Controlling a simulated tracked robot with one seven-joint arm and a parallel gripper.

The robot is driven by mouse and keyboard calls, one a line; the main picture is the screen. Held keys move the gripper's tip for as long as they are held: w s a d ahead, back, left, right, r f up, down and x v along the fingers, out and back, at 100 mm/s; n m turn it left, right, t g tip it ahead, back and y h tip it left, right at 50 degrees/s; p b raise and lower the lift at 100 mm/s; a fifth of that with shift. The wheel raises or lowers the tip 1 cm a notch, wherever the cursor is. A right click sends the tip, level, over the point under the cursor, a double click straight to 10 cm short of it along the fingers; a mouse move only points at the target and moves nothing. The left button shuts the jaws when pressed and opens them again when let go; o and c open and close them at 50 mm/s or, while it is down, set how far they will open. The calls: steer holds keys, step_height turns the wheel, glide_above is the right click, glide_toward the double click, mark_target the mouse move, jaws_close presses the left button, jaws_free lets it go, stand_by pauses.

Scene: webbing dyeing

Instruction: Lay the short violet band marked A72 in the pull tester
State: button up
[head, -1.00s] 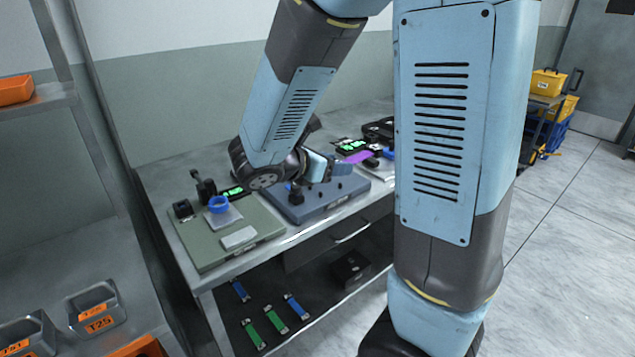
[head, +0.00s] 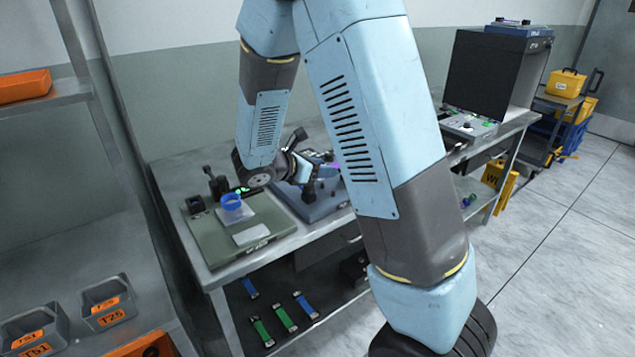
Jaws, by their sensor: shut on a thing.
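My gripper (head: 322,169) is over the blue-grey bench device (head: 312,209), partly hidden behind my own arm. It is shut on a violet band (head: 335,164), of which only a small sliver shows beside my arm; its marking cannot be read. The blue-grey device has dark clamp-like parts and looks like the pull tester. My wrist and arm hide much of it, so I cannot tell whether the band touches it.
Blue and green bands (head: 262,331) lie on the lower shelf. A dark cabinet (head: 490,75) stands back right.

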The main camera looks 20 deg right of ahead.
steer(key=shift+w+a+f, duration=0.15)
steer(key=shift+w+f, duration=0.7)
steer(key=shift+f, duration=0.25)
steer(key=shift+w+f, duration=0.25)
steer(key=shift+f, duration=1.55)
steer(key=shift+f, duration=0.6)
steer(key=o, duration=1.2)
steer(key=shift+a, duration=0.1)
